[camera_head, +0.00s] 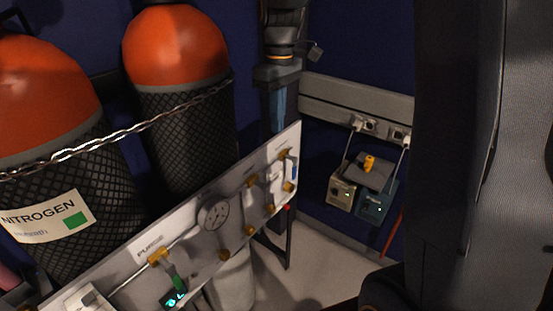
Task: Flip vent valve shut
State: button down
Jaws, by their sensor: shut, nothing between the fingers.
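A pale valve panel (188,235) runs diagonally from the lower left to the middle, with brass fittings and a round gauge (213,213). A green-handled valve (175,282) sits near the PURGE label (150,246). A blue-handled valve (294,169) is at the panel's far right end. No VENT label is legible, so I cannot tell which valve is the vent valve or how it is set.
Two orange-topped gas cylinders (176,42) (40,90) stand left behind a chain (110,132), one labelled NITROGEN. A socket rail (330,101) is on the blue wall, with small boxes (343,193) (374,207) below. Pale floor (315,268) is open right of the panel.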

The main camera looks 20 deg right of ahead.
aim_at(276, 175)
dwell(0.3)
notch_tip(276, 175, down, 14)
jog(key=p, duration=0.3)
jog(key=shift+s+a, duration=0.15)
dwell(0.3)
jog(key=shift+f, duration=0.1)
